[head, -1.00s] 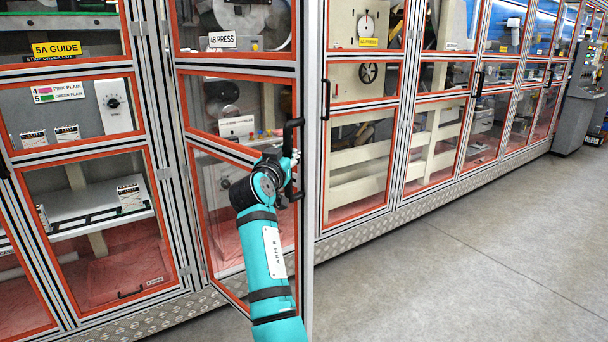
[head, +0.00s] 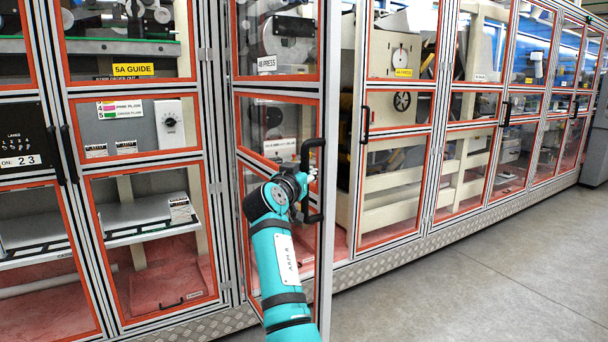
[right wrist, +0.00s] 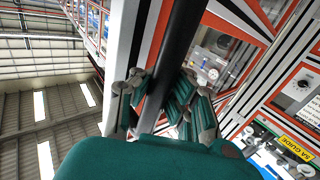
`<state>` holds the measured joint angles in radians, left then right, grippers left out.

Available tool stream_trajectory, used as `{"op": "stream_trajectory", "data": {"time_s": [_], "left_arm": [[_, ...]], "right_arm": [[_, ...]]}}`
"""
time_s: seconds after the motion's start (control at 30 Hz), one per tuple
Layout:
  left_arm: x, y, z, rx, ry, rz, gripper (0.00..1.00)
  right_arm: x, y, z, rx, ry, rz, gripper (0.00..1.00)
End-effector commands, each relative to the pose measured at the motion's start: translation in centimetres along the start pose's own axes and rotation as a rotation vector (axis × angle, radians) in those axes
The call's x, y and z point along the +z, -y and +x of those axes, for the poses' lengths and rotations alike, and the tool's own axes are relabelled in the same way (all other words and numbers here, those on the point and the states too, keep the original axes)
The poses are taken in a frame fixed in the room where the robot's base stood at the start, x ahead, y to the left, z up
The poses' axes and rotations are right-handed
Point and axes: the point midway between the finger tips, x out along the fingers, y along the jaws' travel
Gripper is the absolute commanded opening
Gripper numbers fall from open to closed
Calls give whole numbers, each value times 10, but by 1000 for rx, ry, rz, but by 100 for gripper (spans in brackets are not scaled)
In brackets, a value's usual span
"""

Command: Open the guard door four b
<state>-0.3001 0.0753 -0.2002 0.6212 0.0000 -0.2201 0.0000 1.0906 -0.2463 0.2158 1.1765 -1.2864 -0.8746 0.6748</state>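The guard door labelled 4B PRESS (head: 272,131) has an orange-edged clear panel and an aluminium frame. It stands ajar, its right edge swung out from the cabinet, with a gap to its right. Its black vertical bar handle (head: 305,150) is on that free edge. My right gripper (head: 308,182) is at the handle. In the right wrist view the handle bar (right wrist: 176,50) runs between the gripper's fingers (right wrist: 160,98), which are closed around it. Part of the handle is hidden behind the gripper. My left gripper is not in view.
Closed guard doors flank it: the 5A GUIDE door (head: 133,70) at left and a row with black handles (head: 365,124) at right. A diamond-plate plinth (head: 400,250) runs along the bottom. The grey floor (head: 480,290) at right is clear.

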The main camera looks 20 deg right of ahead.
Motion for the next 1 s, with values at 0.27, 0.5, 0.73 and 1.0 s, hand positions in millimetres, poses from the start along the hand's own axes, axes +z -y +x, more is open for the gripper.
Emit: {"op": "stream_trajectory", "data": {"time_s": [0.27,0.5,0.73,1.0], "left_arm": [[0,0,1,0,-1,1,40],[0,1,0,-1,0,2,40],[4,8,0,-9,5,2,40],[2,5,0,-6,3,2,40]], "right_arm": [[8,-5,2,14,16,-4,17],[6,-3,1,10,12,-3,29],[4,-2,1,7,10,-2,29],[-36,-3,2,8,7,1,29]]}}
